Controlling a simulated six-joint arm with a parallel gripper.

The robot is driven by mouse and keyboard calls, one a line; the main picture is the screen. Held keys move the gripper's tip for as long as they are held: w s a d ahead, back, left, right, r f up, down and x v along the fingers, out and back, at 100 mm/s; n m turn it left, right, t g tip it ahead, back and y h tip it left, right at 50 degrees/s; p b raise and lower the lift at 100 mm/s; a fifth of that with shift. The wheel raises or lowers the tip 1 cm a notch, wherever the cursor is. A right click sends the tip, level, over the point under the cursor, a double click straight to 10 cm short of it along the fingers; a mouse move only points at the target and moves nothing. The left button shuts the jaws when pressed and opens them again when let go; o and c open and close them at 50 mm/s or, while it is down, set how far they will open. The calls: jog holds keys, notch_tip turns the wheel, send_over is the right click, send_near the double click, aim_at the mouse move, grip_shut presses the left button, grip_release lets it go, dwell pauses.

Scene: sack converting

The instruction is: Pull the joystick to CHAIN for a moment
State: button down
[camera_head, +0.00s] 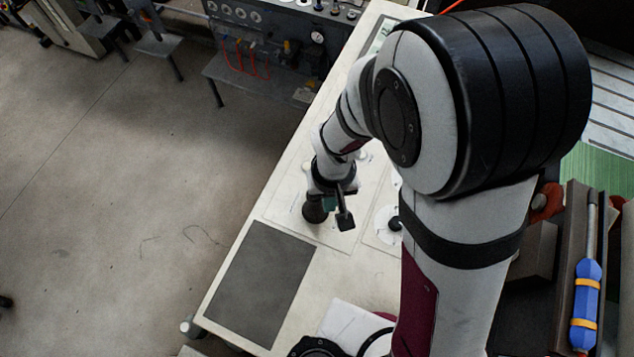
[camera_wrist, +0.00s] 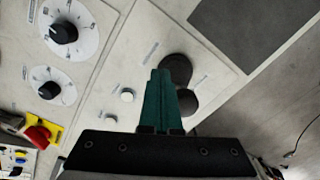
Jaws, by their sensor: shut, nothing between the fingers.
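The joystick (camera_head: 314,213) shows as a dark rounded shape on the pale panel, partly behind my gripper in the head view. In the wrist view two dark round parts (camera_wrist: 178,66) lie at and just right of my fingertips, seemingly its base and knob. My gripper (camera_wrist: 160,75) has green fingers, shut together with nothing between them. It points down at the panel in the head view (camera_head: 329,205). The fingers overlap the joystick in the picture; I cannot tell whether they touch it. The direction labels, including CHAIN, are too small to read.
Two black rotary knobs (camera_wrist: 63,33) on white dials, small white buttons (camera_wrist: 127,95) and a red knob (camera_wrist: 38,135) on yellow sit left of the fingers. A dark grey mat (camera_head: 262,284) lies flat near the table end.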

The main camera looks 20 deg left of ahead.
jog(key=shift+a, duration=1.05)
dwell(2.4)
jog(key=shift+d, duration=2.5)
notch_tip(320, 180, up, 8)
